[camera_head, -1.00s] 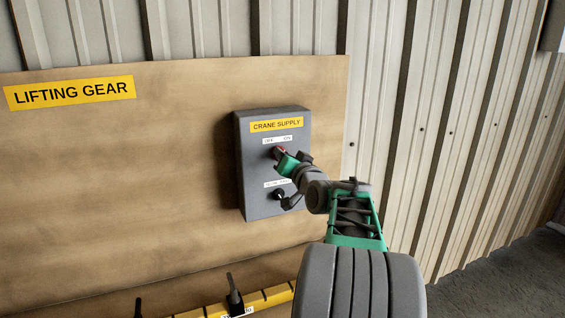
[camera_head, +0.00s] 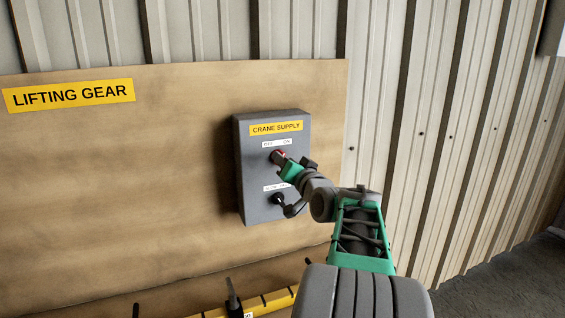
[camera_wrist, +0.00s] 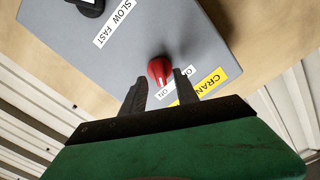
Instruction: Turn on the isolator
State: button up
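The isolator is a red rotary knob (camera_head: 278,156) near the top of a grey box (camera_head: 247,190) with a yellow CRANE SUPPLY label (camera_head: 276,128). A white OFF/ON strip (camera_head: 277,143) sits above the knob. In the wrist view the red knob (camera_wrist: 159,69) shows between my fingertips, beside the partly hidden ON marking (camera_wrist: 160,94). My gripper (camera_wrist: 161,76) is open, with a finger on each side of the knob and narrow gaps that look clear. I cannot tell how far the fingers reach around it. The knob's pointing direction is unclear.
A black knob (camera_head: 278,198) with a SLOW/FAST label (camera_wrist: 114,22) sits lower on the same box. The box is on a wooden board (camera_head: 120,180) with a LIFTING GEAR sign (camera_head: 69,93). A yellow bar (camera_head: 268,303) with dark hooks runs below. Corrugated wall (camera_head: 440,150) lies right.

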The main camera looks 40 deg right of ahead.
jog(key=b+v, duration=0.1)
jog(key=v, duration=0.4)
jog(key=shift+s+a, duration=0.15)
jog(key=shift+s, duration=0.2)
jog(key=s+a+f+g+y, duration=0.1)
jog(key=s+f+g, duration=0.55)
jog(key=f, duration=0.65)
jog(key=s+f+g+y, duration=0.1)
jog(key=s+f+g, duration=0.55)
jog(key=f, duration=0.65)
jog(key=s+a+f+n+g+y, duration=0.1)
jog(key=s+a+f, duration=0.25)
jog(key=a, duration=0.45)
jog(key=s+a+f+n+g+y, duration=0.15)
jog(key=s+a, duration=0.25)
jog(key=a, duration=0.4)
jog(key=w+a+r+n+t, duration=0.1)
jog(key=w+a+n, duration=0.1)
jog(key=a, duration=0.6)
jog(key=w+a+r+n, duration=0.2)
jog(key=a+n, duration=0.3)
jog(key=a, duration=0.3)
jog(key=shift+w+a+t+y, duration=0.35)
jog(key=shift+w, duration=0.05)
